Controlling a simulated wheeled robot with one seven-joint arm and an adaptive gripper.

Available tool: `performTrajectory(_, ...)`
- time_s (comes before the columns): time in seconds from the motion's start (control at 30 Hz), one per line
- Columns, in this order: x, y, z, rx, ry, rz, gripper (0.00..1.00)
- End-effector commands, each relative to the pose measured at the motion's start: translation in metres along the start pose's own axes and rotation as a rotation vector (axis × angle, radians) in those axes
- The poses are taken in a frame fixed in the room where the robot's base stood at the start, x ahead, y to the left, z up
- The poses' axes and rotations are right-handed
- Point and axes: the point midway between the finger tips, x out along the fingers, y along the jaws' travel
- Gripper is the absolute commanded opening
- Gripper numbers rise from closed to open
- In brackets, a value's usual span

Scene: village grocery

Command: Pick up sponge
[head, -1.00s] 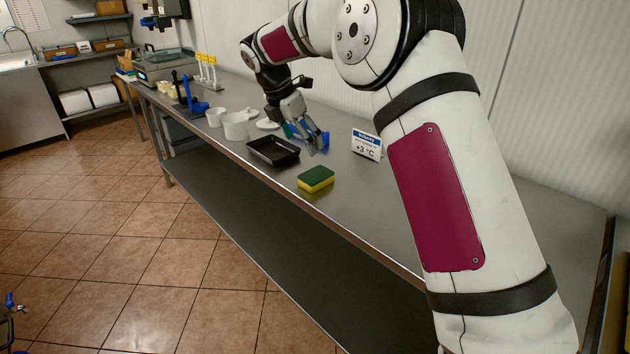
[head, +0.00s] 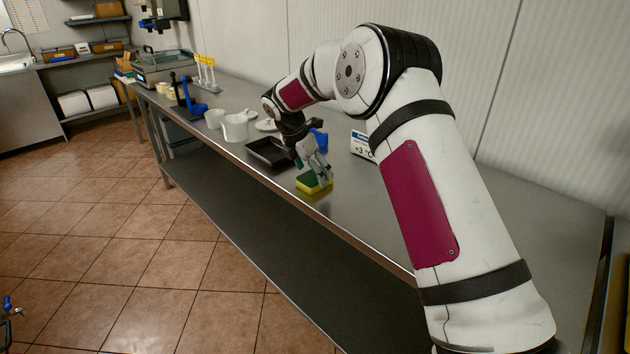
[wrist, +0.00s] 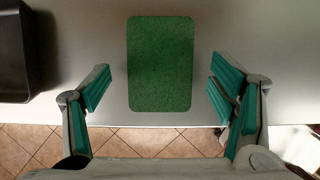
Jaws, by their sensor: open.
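The sponge (head: 312,184) is yellow with a green top and lies flat on the steel table near its front edge. In the wrist view its green face (wrist: 160,64) shows between my two fingers, with a gap on each side. My gripper (head: 321,180) is open, over the sponge; it also shows in the wrist view (wrist: 160,90), with teal pads on its fingers. In the head view the gripper hides part of the sponge.
A black tray (head: 262,145) stands just left of the sponge. A white pitcher (head: 235,128), a blue object (head: 320,139) and a price sign (head: 362,145) stand farther back. The table (head: 390,215) is clear to the right of the sponge.

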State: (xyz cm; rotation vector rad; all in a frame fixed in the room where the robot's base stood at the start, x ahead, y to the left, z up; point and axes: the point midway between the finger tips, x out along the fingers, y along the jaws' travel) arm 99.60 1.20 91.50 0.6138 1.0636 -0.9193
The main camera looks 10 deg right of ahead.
Motion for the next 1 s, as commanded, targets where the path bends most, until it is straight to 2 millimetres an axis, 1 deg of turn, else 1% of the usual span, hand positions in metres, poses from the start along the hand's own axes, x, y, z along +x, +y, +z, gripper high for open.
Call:
performTrajectory(0.03, 0.009, -0.001, 0.0, 0.001, 0.001, -0.002, 0.78)
performTrajectory(0.17, 0.019, 0.0, 0.0, 0.002, 0.001, 0.0, 0.78)
performTrajectory(1.0, 0.024, 0.0, -0.002, 0.001, 0.0, 0.001, 0.78)
